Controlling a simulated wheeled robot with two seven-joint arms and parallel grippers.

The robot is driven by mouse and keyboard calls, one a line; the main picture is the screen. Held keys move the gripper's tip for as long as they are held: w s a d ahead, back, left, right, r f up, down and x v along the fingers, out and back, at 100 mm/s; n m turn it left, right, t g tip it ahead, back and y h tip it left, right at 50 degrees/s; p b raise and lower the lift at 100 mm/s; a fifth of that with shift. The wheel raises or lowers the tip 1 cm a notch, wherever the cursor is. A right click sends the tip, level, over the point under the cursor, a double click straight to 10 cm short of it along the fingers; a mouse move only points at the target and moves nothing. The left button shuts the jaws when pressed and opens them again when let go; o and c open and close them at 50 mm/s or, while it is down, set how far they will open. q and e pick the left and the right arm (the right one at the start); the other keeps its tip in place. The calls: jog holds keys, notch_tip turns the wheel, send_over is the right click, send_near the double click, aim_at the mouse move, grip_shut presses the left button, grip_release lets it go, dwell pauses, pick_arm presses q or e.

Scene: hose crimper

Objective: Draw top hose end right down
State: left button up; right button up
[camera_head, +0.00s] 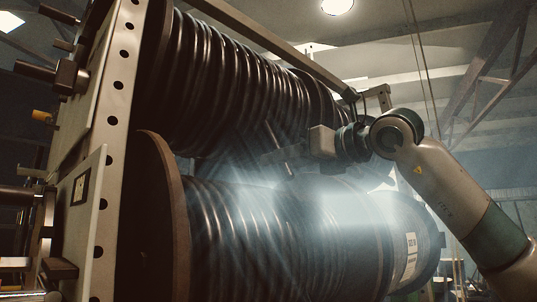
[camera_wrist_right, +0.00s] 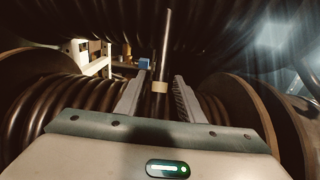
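The top reel (camera_head: 225,75) carries dark hose in many turns, above a second reel of dark hose. The top hose end (camera_wrist_right: 163,45) is a dark, nearly straight piece with a tan band (camera_wrist_right: 159,87) in the right wrist view. It stands between the two fingers of my right gripper (camera_wrist_right: 160,88), with a visible gap on each side. In the head view the right gripper (camera_head: 278,154) reaches in from the right, in front of the gap between the reels; its fingers are dim in haze there. My left gripper is not in view.
The lower reel (camera_head: 260,235) with its rusty flange (camera_head: 158,215) lies just under the right gripper. A perforated steel upright (camera_head: 117,95) stands at the left. A beam (camera_head: 270,40) runs above the top reel. Bright haze blurs the middle.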

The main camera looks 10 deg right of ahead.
jog(key=shift+p+x, duration=0.75)
jog(key=shift+x, duration=1.35)
jog(key=shift+f, duration=0.1)
grip_shut()
